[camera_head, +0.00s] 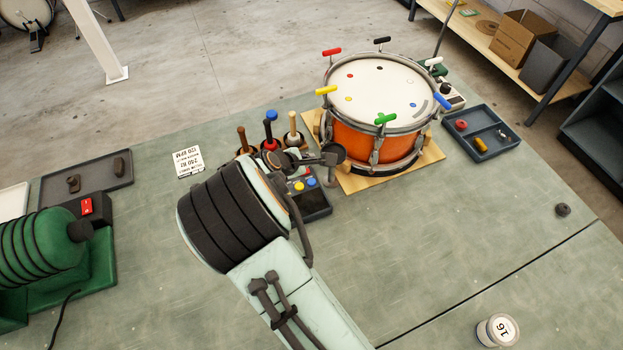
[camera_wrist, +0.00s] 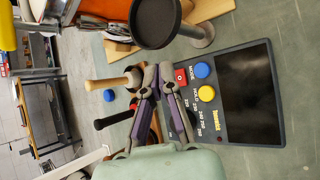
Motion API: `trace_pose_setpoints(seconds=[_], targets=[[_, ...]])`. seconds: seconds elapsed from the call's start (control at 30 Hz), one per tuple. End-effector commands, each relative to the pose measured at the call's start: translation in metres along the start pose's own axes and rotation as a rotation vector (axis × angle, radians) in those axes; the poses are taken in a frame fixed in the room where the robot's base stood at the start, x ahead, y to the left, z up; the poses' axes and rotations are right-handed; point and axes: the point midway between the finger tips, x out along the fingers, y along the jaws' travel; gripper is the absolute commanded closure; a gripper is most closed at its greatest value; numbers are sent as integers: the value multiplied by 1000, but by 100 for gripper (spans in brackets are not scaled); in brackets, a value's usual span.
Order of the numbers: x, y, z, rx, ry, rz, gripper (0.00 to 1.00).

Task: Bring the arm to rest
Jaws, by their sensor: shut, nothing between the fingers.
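My pale green arm with a black ribbed sleeve reaches in from the bottom of the head view. It hides part of the device (camera_head: 312,205), whose dark screen and coloured buttons show in the wrist view (camera_wrist: 250,95). A dark round pad on a grey post (camera_wrist: 157,22) stands close to the fingertips.
An orange drum (camera_head: 362,140) with coloured T-handles stands on a wooden base. Several upright handled tools (camera_head: 269,135) stand left of it. A blue-grey tray (camera_head: 490,146) lies right, a dark tray (camera_head: 105,178) left. A green machine (camera_head: 40,250) is at left. The front-right bench is mostly clear.

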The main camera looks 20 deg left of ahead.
Motion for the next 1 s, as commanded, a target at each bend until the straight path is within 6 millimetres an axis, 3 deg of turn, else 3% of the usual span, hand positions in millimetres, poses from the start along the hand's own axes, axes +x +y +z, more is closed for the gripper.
trace_pose_setpoints(seconds=[0.57,0.67,0.77,0.9,1.0], targets=[[-3,6,6,27,8,16,100],[-7,-3,33,167,25,-52,100],[-22,-28,77,434,53,-196,100],[-70,-83,141,914,83,-449,100],[-115,-124,171,1217,80,-606,100]])
